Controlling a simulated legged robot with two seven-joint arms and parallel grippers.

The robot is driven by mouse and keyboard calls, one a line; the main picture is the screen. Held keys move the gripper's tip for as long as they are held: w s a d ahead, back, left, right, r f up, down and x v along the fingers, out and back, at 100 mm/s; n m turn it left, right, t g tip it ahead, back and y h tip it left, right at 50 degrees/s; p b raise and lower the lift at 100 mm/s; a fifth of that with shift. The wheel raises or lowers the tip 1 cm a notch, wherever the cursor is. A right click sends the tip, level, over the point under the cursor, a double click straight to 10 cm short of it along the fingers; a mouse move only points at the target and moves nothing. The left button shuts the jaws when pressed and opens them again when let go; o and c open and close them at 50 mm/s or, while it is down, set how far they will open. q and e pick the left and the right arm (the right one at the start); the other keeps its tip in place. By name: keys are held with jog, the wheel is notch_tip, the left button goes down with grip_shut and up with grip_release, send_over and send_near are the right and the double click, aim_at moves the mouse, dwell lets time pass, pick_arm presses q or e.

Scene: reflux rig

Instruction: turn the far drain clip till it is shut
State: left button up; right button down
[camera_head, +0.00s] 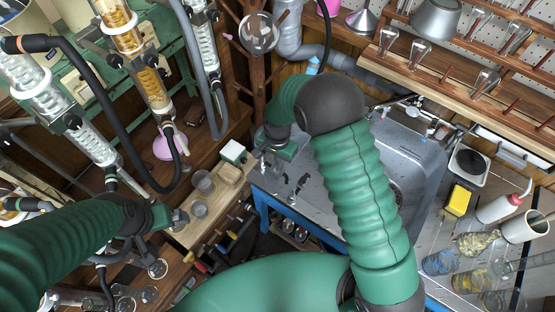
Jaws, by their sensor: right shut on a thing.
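My right arm bends over the sink, and its gripper (266,163) points down at the sink's left rim. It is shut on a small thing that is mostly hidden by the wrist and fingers. Small grey metal fittings (296,188) stand on the rim just right of and below it. I cannot tell for sure which part is the far drain clip or how far it is turned. My left gripper (178,217) is low on the left, beside small cups on a wooden rack. Its fingers are too small and dark to tell if they are open.
The reflux glassware (130,35) with a black hose (112,110) and a grey hose (215,105) fills the upper left. The steel sink (415,165) is at the right. A shelf (450,90) overhangs the back.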

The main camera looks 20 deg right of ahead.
jog(key=shift+w+r+m+p, duration=0.15)
jog(key=shift+m+p, duration=0.15)
jog(key=shift+m, duration=0.4)
jog(key=c, duration=1.5)
grip_release()
jog(key=shift+o, duration=0.2)
notch_tip(320, 180, up, 16)
jog(key=shift+r+p, duration=0.25)
jog(key=shift+p, duration=0.15)
